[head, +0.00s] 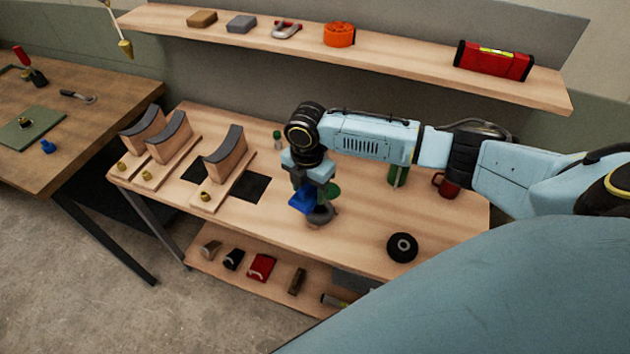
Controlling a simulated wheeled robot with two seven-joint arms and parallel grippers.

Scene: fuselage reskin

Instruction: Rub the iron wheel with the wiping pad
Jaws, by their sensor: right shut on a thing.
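My right gripper (310,187) reaches down over the middle of the table from the right. It is shut on a blue wiping pad (300,201). A grey round piece, which looks like the iron wheel (321,216), lies on the table just below and right of the pad. I cannot tell whether the pad touches it. A black wheel-shaped piece (402,247) with a light hub lies near the table's front edge at the right, apart from the gripper. My left gripper is not in view.
Curved-top wooden stands (226,160) fill the left of the worktable (360,222). A green item (397,175) and a red mug (446,187) stand behind my arm. Above runs a shelf (400,58) with a red level (493,60). Bare table lies around the black piece.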

